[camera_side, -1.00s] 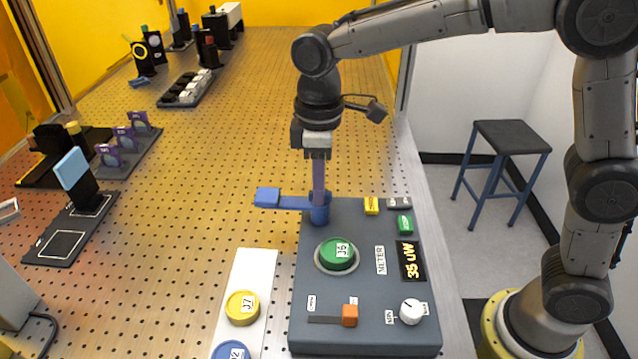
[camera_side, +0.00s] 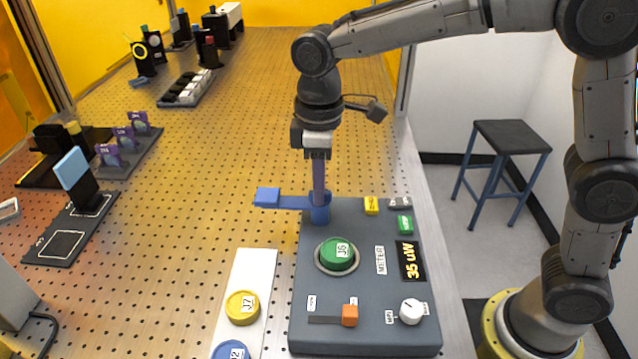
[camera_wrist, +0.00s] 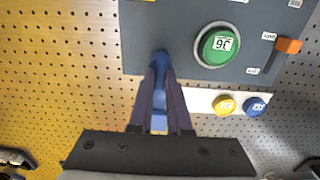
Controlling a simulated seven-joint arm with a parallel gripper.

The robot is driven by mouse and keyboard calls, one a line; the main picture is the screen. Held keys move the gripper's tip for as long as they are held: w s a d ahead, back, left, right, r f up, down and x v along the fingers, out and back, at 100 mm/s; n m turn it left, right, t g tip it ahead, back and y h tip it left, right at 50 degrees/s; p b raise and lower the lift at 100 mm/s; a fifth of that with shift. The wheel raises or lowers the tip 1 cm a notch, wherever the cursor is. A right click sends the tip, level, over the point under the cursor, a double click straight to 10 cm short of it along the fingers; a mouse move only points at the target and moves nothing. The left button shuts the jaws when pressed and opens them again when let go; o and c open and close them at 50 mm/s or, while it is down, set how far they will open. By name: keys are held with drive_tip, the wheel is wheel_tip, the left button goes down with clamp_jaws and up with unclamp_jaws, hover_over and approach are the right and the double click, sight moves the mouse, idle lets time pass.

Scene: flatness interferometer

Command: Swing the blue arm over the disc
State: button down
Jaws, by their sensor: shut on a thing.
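The blue arm (camera_side: 290,202) is pivoted on a blue post (camera_side: 320,214) at the far left corner of the dark grey panel. It points left, off the panel, with a flat blue pad (camera_side: 267,196) at its free end. My gripper (camera_side: 319,190) points down over the post and is shut on the blue arm at its pivot end. In the wrist view the blue arm (camera_wrist: 160,62) shows between my fingers, partly hidden by them. The green disc (camera_side: 338,252), labelled J6, sits in a grey ring on the panel, in front of the post. The blue arm is not over it.
The grey panel (camera_side: 375,285) carries an orange slider (camera_side: 350,315), a white knob (camera_side: 411,311), a display reading 35 uW (camera_side: 408,261) and small yellow and green blocks. A white strip holds yellow (camera_side: 242,307) and blue discs.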

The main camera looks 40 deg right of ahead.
drive_tip(key=shift+r+n, duration=0.1)
drive_tip(key=shift+n, duration=0.2)
drive_tip(key=n, duration=1)
drive_tip(key=shift+n, duration=0.4)
drive_tip(key=n, duration=0.5)
drive_tip(key=shift+s, duration=0.1)
drive_tip(key=n, duration=0.5)
drive_tip(key=shift+n, duration=0.3)
drive_tip(key=c, duration=0.9)
unclamp_jaws()
drive_tip(key=shift+o, duration=0.2)
